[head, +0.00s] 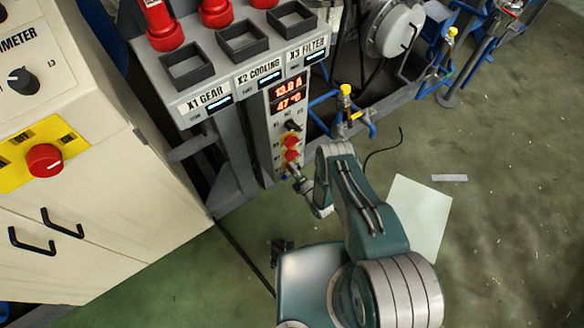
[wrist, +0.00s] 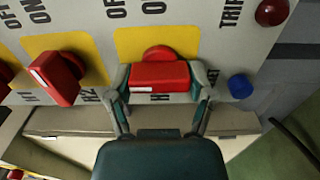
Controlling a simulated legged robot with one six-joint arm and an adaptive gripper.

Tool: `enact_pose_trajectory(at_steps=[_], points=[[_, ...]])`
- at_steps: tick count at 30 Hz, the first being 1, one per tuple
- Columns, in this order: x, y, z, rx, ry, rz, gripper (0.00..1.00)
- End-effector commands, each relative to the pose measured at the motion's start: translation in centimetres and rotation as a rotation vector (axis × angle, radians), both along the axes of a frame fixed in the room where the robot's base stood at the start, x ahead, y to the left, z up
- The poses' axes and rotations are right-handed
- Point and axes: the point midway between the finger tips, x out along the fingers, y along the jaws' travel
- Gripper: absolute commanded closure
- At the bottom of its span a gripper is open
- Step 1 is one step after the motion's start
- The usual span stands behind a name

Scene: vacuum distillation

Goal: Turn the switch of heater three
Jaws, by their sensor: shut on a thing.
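The heater panel (wrist: 215,40) fills the top of the wrist view, with red switches on yellow plates and OFF and ON lettering. My gripper (wrist: 160,78) has one finger on each side of the rightmost of these red switches (wrist: 160,74), shut on it. That switch's handle lies level across the picture, and the label below it starts with H, the rest being hidden. The neighbouring red switch (wrist: 55,78), near the H1 and H2 labels, is tilted. In the head view my gripper (head: 293,174) is at the low end of the narrow control column (head: 262,130), hiding the held switch.
A blue button (wrist: 240,86) sits close to my right finger, and a dark red button (wrist: 271,12) is above it. In the head view, a beige cabinet (head: 120,190) stands left and blue pipework (head: 358,122) right of the column.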

Motion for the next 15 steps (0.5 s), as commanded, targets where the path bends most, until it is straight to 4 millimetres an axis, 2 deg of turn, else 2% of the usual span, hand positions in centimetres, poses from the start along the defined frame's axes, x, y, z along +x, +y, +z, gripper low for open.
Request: enact_pose_trajectory(at_steps=[8, 9, 11, 15], points=[[-0.4, 0.18, -0.37, -0.006, 0.011, 0.008, 0.79], [-0.41, 0.18, -0.38, -0.007, 0.011, 0.008, 0.27], [-0.42, 0.18, -0.38, -0.005, 0.011, 0.007, 0.0], [-0.31, 0.1, -0.28, -0.004, 0.008, 0.005, 0.0]])
